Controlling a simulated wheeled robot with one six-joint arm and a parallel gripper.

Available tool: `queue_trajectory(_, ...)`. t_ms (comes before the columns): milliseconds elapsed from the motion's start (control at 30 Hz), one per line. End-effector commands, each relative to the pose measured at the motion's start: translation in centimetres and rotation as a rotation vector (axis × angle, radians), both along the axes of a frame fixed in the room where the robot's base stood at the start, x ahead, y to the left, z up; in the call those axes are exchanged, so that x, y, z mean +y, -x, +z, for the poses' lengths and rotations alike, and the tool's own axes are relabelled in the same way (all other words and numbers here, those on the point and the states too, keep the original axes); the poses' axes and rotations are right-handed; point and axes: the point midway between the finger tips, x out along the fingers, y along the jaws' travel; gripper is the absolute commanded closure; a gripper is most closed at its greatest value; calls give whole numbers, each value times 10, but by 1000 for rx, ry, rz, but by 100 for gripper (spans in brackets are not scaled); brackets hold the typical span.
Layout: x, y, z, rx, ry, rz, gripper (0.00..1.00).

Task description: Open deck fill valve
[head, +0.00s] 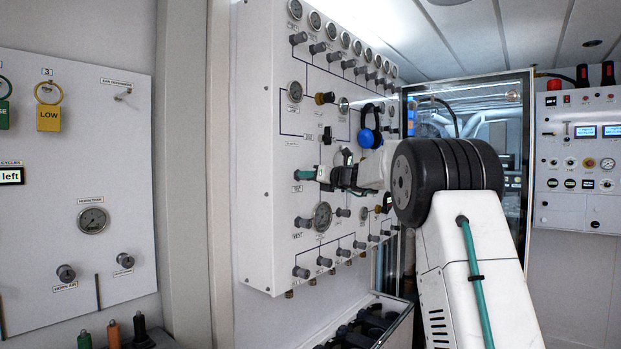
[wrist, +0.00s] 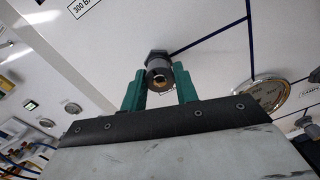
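The white fill panel (head: 262,225) carries rows of grey valve knobs, gauges and dark blue flow lines. My gripper (head: 325,166) is at the panel's middle left, its teal fingers close to the panel face. In the wrist view, a grey round valve knob (wrist: 158,70) with a brass-coloured centre sits between and just beyond the two teal fingers (wrist: 160,88). Small gaps seem to show between the knob and the fingers, so the gripper looks open around it. The knob is largely hidden in the head view. I cannot read which label belongs to the deck fill valve.
A gauge (wrist: 262,95) is right of the fingers in the wrist view. A blue ear-cup-like item (head: 370,138) hangs on the panel above my wrist. Another panel (head: 120,185) stands at left, a control panel (head: 577,165) at right. An open box (head: 345,325) is below.

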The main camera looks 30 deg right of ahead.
Motion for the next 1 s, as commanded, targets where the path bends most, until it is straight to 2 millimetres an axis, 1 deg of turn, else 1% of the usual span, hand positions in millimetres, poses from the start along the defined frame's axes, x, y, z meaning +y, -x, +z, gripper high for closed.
queue_trajectory(267,0,0,0,-9,25,1,93)
queue_trajectory(467,0,0,-1,-40,111,1,93)
queue_trajectory(667,0,0,-1,-93,262,1,93)
queue_trajectory(1000,0,0,-2,-204,565,1,93)
